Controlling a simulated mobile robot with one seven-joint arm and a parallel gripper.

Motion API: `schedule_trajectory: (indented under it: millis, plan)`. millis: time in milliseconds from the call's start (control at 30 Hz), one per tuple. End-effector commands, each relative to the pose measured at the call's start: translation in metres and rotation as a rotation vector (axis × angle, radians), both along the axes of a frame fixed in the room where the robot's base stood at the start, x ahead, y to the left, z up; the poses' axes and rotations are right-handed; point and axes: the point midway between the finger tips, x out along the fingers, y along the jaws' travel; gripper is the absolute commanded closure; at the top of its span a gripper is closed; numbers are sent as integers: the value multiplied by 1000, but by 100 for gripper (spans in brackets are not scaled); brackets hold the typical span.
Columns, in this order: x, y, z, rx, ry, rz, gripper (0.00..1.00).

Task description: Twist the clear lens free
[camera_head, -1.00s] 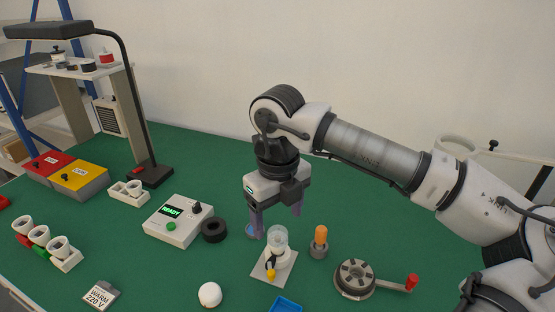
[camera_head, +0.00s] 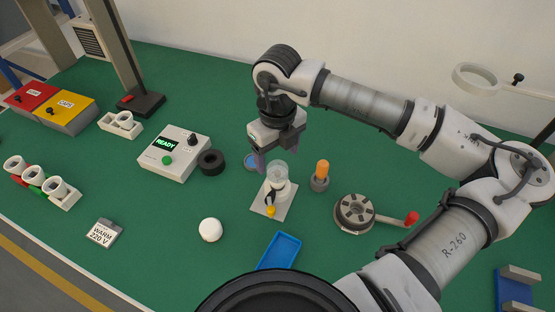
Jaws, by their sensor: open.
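The clear lens (camera_head: 278,170) is a see-through cylinder standing upright on a white fixture (camera_head: 285,193). The fixture sits on a pale square plate (camera_head: 264,207) with a black clip and a small yellow part at its front. My gripper (camera_head: 275,155) is open and points down, with its fingertips close to the top of the lens and behind it. The fingers partly overlap the lens in the picture, so I cannot tell whether they touch it. The gripper holds nothing that I can see.
An orange-topped holder (camera_head: 320,176) stands close on the right, beside a reel with a red-handled crank (camera_head: 354,213). A black ring (camera_head: 211,162) and the READY box (camera_head: 174,153) are on the left. A blue tray (camera_head: 280,250) and white bulb (camera_head: 210,230) lie in front.

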Motion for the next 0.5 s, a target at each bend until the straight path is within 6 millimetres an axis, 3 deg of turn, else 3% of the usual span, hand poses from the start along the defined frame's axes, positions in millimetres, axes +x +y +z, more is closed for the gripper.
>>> schedule_trajectory:
  millis: [200,500]
  plan:
    - [0,0,-31,2,1,0,28]
    - [0,0,-46,0,0,1,28]
